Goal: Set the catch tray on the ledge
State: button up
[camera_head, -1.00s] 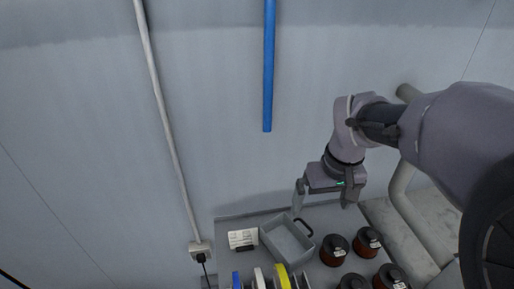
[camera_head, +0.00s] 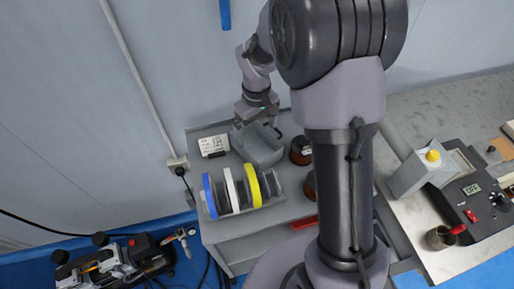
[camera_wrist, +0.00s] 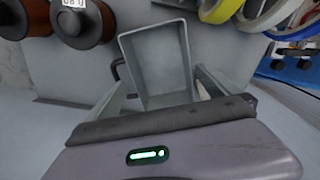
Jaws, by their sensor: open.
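The catch tray (camera_head: 262,152) is an open grey box on the top of a grey cart, with its interior facing up. In the wrist view the tray (camera_wrist: 158,52) lies straight ahead, with a black handle (camera_wrist: 117,70) at its left side. My gripper (camera_head: 258,127) is open and pointed down at the tray's back end. In the wrist view the fingers of my gripper (camera_wrist: 165,88) are spread on either side of the tray's near end. I cannot tell whether they touch it. I cannot make out which surface is the ledge.
Blue, white and yellow spools (camera_head: 232,190) stand in a rack in front of the tray. Copper wire spools (camera_head: 300,150) are to its right, partly behind my arm. A white label card (camera_head: 213,145) lies left. A bench with a control box (camera_head: 470,190) stands at right.

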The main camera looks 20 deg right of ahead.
jog(key=b, duration=0.2)
send_over(256, 150)
notch_tip(256, 150, down, 5)
jog(key=shift+r, duration=0.25)
jog(key=c, duration=1.5)
